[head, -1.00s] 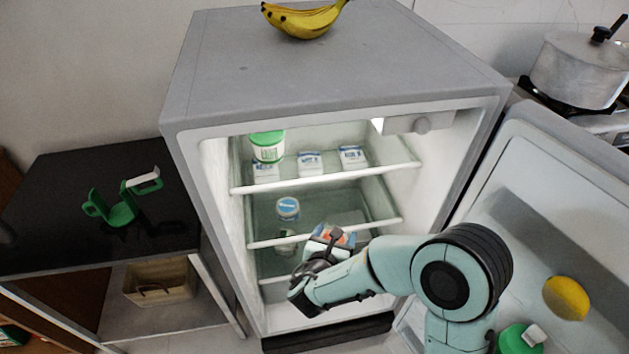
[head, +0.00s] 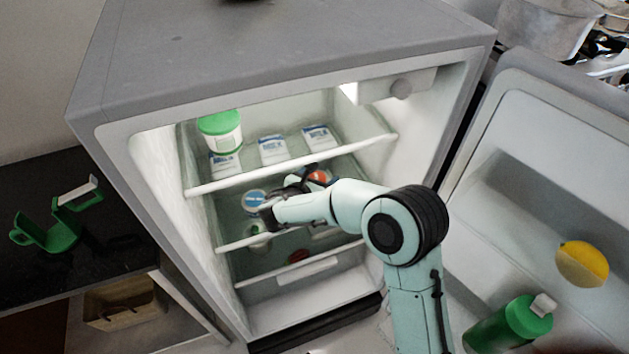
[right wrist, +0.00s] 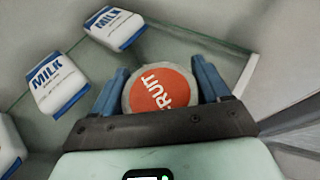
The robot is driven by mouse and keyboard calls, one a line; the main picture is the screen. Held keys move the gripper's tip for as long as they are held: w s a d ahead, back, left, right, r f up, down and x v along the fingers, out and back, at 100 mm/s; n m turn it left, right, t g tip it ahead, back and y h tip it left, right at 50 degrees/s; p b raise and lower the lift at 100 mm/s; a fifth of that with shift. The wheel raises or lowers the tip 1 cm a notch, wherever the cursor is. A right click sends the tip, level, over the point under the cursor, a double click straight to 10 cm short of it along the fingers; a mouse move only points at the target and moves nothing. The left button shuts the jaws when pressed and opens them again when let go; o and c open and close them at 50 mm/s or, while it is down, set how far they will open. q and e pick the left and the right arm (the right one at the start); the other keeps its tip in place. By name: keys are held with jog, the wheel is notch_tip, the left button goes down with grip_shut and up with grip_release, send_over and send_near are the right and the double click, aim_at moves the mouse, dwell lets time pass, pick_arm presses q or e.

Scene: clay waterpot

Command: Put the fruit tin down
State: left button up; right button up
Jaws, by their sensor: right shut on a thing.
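The fruit tin, with an orange-red lid lettered "FRUIT", shows in the right wrist view (right wrist: 160,90) between the two blue fingers of my right gripper (right wrist: 163,82). My right gripper is shut on its sides. In the head view the tin (head: 319,177) is partly hidden by my right gripper (head: 300,187), inside the open fridge (head: 285,25), just below the front bar of the upper shelf. I cannot tell whether the tin's base touches a shelf. My left gripper is not in view.
Several milk cartons (head: 273,150) and a green-lidded tub (head: 221,132) stand on the upper shelf (head: 350,150). A blue-lidded jar (head: 254,200) is left of my gripper. The open door (head: 535,150) at right holds a lemon (head: 582,264) and a green bottle (head: 510,325).

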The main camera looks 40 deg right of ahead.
jog(key=shift+w+d, duration=0.2)
jog(key=shift+w, duration=0.3)
jog(key=shift+w+d, duration=0.15)
jog(key=shift+w, duration=0.35)
jog(key=shift+w+f, duration=0.2)
notch_tip(320, 180, down, 3)
jog(key=shift+f+b, duration=0.1)
jog(key=shift+b, duration=0.65)
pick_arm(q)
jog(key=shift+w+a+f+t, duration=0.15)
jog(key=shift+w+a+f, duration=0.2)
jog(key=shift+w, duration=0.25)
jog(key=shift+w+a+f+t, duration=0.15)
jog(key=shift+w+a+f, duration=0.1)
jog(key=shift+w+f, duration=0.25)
pick_arm(e)
jog(key=o, duration=1.3)
jog(key=shift+f, duration=0.1)
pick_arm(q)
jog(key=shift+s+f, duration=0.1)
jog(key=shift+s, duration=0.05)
